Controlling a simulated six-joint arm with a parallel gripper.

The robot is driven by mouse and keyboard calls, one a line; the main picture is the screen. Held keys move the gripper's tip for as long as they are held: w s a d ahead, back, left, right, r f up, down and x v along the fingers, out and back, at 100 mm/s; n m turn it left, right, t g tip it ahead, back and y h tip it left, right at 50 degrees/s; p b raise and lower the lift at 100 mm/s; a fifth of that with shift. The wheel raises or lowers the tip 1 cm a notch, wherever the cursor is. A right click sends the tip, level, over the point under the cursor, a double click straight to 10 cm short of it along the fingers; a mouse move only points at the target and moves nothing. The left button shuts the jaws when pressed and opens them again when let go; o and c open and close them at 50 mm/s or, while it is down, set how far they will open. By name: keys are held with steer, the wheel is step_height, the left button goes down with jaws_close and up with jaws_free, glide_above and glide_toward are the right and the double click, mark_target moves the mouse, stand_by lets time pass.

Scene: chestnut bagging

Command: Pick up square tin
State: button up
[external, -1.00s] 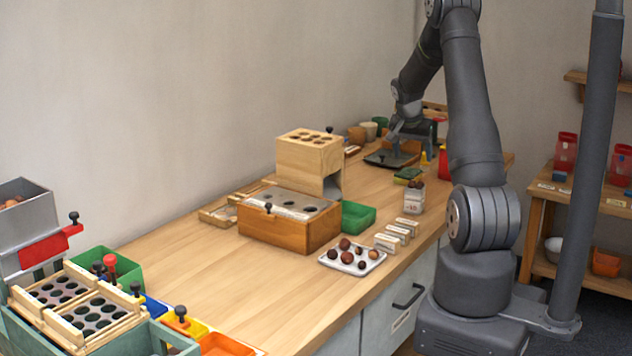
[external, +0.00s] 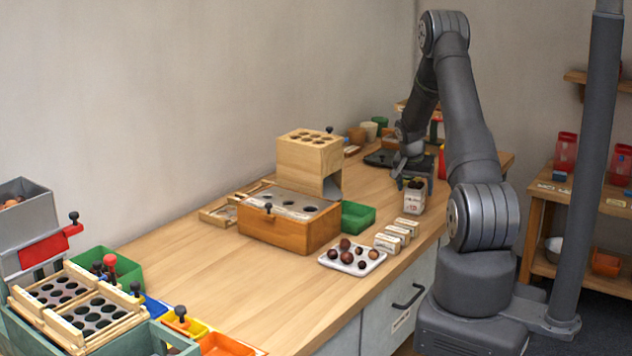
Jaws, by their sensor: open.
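I cannot single out the square tin with certainty. The likeliest candidate is a small white square-sided container (external: 411,202) with a printed front and dark contents, near the right edge of the bench. My gripper (external: 414,182) points down just behind and above this container, with its fingers apart and nothing visible between them. Whether the fingers touch anything is too small to tell. The gripper covers the spot where a small green item lay.
A white tray of chestnuts (external: 337,262) and several small pale boxes (external: 397,231) stand in front of the container. A wooden block unit (external: 290,233) and a green bin (external: 358,217) stand to the left. A dark flat plate (external: 380,159) lies behind.

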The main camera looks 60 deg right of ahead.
mark_target(420, 190)
steer(key=x, duration=0.4)
steer(key=shift+w, duration=0.1)
steer(key=c, duration=1.1)
steer(key=shift+r, duration=0.1)
